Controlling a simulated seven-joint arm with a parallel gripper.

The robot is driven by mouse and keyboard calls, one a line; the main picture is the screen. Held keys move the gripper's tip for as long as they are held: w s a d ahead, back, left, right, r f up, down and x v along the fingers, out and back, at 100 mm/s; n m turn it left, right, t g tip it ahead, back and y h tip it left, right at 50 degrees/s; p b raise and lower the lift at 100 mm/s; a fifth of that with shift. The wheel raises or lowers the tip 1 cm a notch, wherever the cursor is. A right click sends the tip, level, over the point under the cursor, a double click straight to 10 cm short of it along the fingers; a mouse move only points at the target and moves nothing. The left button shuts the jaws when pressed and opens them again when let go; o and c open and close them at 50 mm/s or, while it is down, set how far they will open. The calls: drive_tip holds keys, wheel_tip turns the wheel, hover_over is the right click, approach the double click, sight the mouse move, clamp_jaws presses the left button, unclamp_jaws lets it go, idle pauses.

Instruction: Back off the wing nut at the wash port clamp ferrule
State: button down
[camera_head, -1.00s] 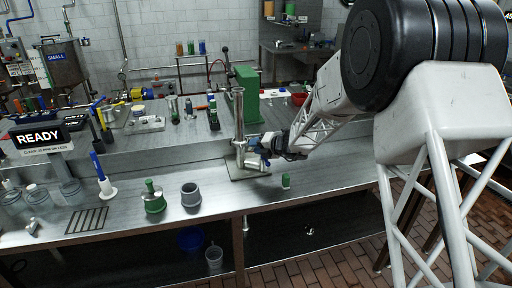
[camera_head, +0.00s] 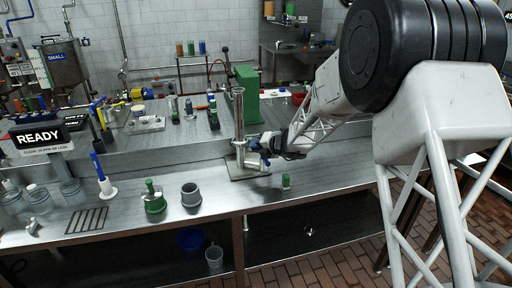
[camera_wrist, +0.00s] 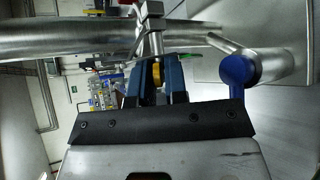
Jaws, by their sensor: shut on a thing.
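The upright steel pipe (camera_head: 239,115) stands on a flat base plate on the bench; in the wrist view it lies across the upper left (camera_wrist: 60,38). A metal clamp with a threaded bolt (camera_wrist: 152,22) sits beside it at the top of the wrist view. My gripper (camera_head: 256,144) is at the pipe's right side. In the wrist view its blue fingers (camera_wrist: 157,80) are shut on a small yellow-brown piece, which looks like the wing nut (camera_wrist: 157,72), in line with the bolt. The fingers hide much of the nut. A blue-capped side pipe (camera_wrist: 237,72) is close to the right.
A green press (camera_head: 245,92) stands behind the pipe. A small green item (camera_head: 286,181) is in front to the right.

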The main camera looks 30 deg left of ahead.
drive_tip(key=n+t+h, duration=0.1)
drive_tip(key=h, duration=0.1)
drive_tip(key=n+t+h, duration=0.1)
drive_tip(key=shift+s+a+r+n+h, duration=0.2)
drive_tip(key=shift+n+h, duration=0.1)
drive_tip(key=shift+h, duration=0.1)
drive_tip(key=shift+n+t+h, duration=0.8)
drive_tip(key=shift+t+h, duration=0.1)
drive_tip(key=shift+h, duration=0.1)
drive_tip(key=shift+s+n+t+h, duration=0.1)
drive_tip(key=shift+n+t+h, duration=0.3)
drive_tip(key=shift+t+h, duration=0.2)
drive_tip(key=c, duration=1.3)
unclamp_jaws()
drive_tip(key=shift+a, duration=0.1)
drive_tip(key=shift+o, duration=0.2)
drive_tip(key=shift+r+g+y, duration=0.15)
drive_tip(key=shift+g+y, duration=0.15)
